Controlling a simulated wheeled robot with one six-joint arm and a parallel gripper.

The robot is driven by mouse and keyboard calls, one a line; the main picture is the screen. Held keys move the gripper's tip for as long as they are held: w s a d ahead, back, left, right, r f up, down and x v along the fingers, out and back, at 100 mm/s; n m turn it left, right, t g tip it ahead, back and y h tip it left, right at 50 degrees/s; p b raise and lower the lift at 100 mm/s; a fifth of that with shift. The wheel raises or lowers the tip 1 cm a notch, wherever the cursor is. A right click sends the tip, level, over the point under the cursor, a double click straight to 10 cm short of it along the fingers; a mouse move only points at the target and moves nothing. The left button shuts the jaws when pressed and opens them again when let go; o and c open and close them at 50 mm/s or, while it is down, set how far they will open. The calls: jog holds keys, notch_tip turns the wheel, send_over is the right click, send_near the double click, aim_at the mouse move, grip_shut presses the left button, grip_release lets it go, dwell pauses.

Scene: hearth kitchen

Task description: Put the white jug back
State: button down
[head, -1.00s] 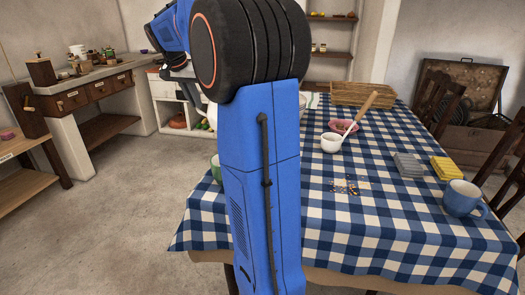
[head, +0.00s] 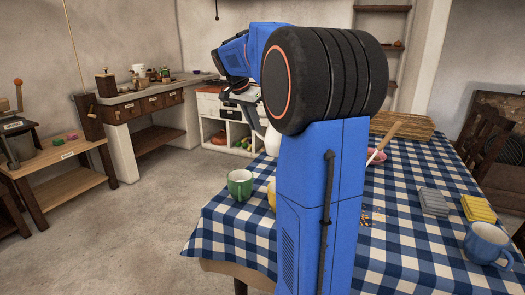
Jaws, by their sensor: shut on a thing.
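My gripper (head: 246,96) shows partly at the far left end of the table, beyond my blue arm. It is shut on what appears to be the white jug (head: 272,141). Only a white rounded part of the jug shows at the left edge of my arm. The rest of the jug and the contact with the fingertips are hidden. I cannot tell whether the jug touches the checked table (head: 400,232).
A green mug (head: 240,183) and a yellow thing (head: 271,193) stand near the table's left edge. A blue mug (head: 487,244), yellow block (head: 478,208) and grey block (head: 433,202) are at right. A worktop (head: 150,95) runs along the back left. The floor at left is clear.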

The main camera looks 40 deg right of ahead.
notch_tip(320, 180, down, 7)
dwell(0.5)
jog(key=c, duration=1.8)
grip_release()
jog(key=shift+c, duration=0.2)
jog(key=shift+r, duration=0.1)
jog(key=v, duration=1.2)
jog(key=shift+a, duration=0.1)
